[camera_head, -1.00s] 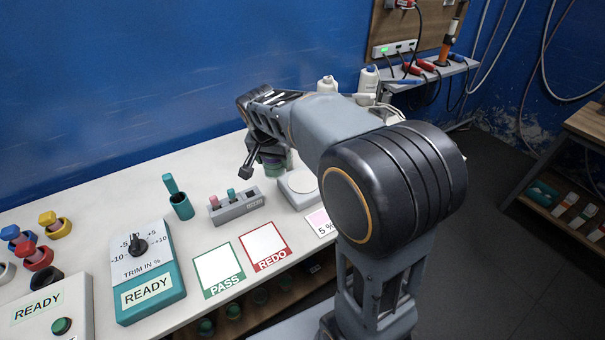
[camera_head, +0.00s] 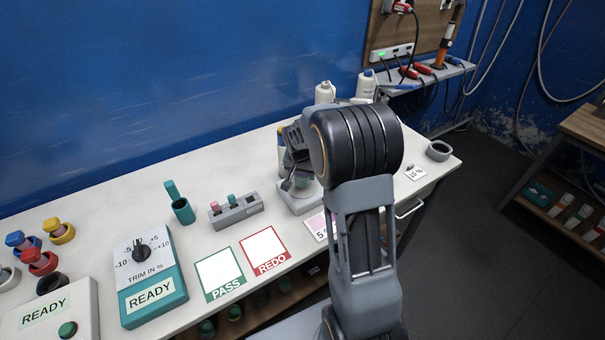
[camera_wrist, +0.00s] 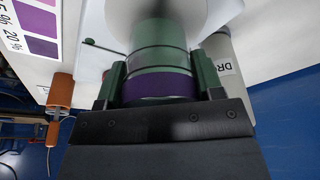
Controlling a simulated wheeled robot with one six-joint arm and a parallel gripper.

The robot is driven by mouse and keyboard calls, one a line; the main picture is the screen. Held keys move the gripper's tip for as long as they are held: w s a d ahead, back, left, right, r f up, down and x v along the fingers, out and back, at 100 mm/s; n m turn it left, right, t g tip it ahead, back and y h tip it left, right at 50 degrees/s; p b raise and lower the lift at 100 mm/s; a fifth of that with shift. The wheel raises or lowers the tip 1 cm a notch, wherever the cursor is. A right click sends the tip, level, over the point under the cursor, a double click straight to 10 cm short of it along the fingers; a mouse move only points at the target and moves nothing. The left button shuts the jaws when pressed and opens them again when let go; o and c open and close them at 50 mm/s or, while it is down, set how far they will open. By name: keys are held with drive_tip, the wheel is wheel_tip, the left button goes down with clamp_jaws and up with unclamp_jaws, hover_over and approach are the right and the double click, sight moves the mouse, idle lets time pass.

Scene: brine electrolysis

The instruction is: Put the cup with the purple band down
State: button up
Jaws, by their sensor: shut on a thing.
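My gripper (camera_wrist: 161,78) is shut on the cup with the purple band (camera_wrist: 160,54) in the wrist view. The cup is translucent green, and its purple band (camera_wrist: 160,86) lies close to the jaws. In the head view my gripper (camera_head: 297,184) is over the grey device with a round pale plate (camera_head: 301,204), and the cup is largely hidden by my arm. A round white surface (camera_wrist: 200,14) shows just beyond the cup in the wrist view. I cannot tell whether the cup touches it.
Left of the device stand a grey rack (camera_head: 237,210) with small plugs and a teal holder (camera_head: 182,211). PASS (camera_head: 220,272) and REDO (camera_head: 264,250) cards lie in front. White bottles (camera_head: 325,92) stand behind. A grey ring-shaped dish (camera_head: 438,151) is at the right end.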

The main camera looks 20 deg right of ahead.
drive_tip(key=shift+f, duration=0.55)
drive_tip(key=shift+a+f, duration=0.1)
drive_tip(key=o, duration=1.1)
drive_tip(key=v, duration=1.1)
drive_tip(key=shift+s+a+r+n+t+y+b, duration=0.15)
drive_tip(key=shift+s+a+r+n+t+y, duration=0.2)
drive_tip(key=shift+s+a+n, duration=2.05)
drive_tip(key=shift+s+a+r+n+t+y+b, duration=0.25)
drive_tip(key=shift+s+a, duration=0.4)
drive_tip(key=shift+s, duration=3.5)
drive_tip(key=shift+s+a+r+n+t+y+b, duration=0.1)
drive_tip(key=shift+s+a+r+n+t+y, duration=0.3)
drive_tip(key=shift+s+a+n, duration=1.95)
